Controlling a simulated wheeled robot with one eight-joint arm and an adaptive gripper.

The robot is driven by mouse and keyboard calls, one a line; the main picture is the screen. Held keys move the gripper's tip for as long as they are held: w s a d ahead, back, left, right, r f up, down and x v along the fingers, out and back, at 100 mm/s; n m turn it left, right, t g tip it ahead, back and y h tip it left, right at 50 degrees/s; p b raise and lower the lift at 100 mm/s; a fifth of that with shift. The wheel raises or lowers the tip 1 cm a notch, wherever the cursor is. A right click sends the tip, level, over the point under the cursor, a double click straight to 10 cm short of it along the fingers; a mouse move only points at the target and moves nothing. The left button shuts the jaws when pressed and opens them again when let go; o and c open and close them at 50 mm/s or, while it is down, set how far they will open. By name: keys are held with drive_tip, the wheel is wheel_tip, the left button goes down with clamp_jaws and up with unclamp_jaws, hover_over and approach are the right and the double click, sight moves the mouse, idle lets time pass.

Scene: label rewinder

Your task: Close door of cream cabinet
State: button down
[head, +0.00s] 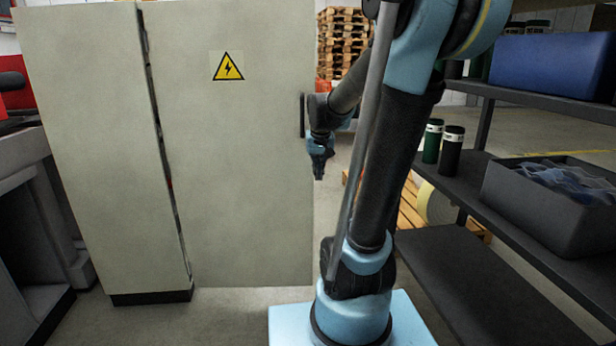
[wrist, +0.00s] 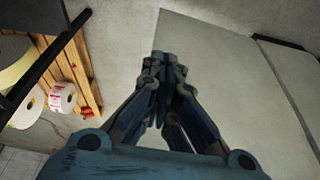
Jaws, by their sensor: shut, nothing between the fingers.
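The cream cabinet (head: 90,150) stands at the left in the head view, on a dark plinth. Its door (head: 235,190) stands open, swung out to the right, with a dark gap along the hinge side. The door bears a yellow warning triangle (head: 228,67) and a dark handle (head: 302,115) near its right edge. My gripper (head: 319,172) points down just right of the door's free edge, below the handle. In the wrist view its fingers (wrist: 165,65) are together and empty, with a cream panel (wrist: 215,50) beyond them to the right. I cannot tell whether they touch the door.
A dark shelf rack at the right holds a blue bin (head: 552,65), a grey crate (head: 545,205) and dark cylinders (head: 452,148). Stacked pallets (head: 343,45) stand behind. A pallet with label rolls (wrist: 62,97) lies left in the wrist view. Dark machinery is at far left.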

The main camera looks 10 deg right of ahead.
sight(309, 173)
drive_tip(key=w, duration=1.2)
drive_tip(key=shift+t, duration=0.3)
drive_tip(key=x, duration=0.3)
drive_tip(key=w+x, duration=0.1)
drive_tip(key=x, duration=0.3)
drive_tip(key=w+r+x, duration=0.1)
drive_tip(key=x, duration=0.3)
drive_tip(key=shift+w+a+f, duration=0.1)
drive_tip(key=shift+w+a, duration=0.1)
drive_tip(key=shift+a, duration=0.15)
drive_tip(key=shift+w+d, duration=0.1)
drive_tip(key=shift+w, duration=0.55)
drive_tip(key=shift+w, duration=0.1)
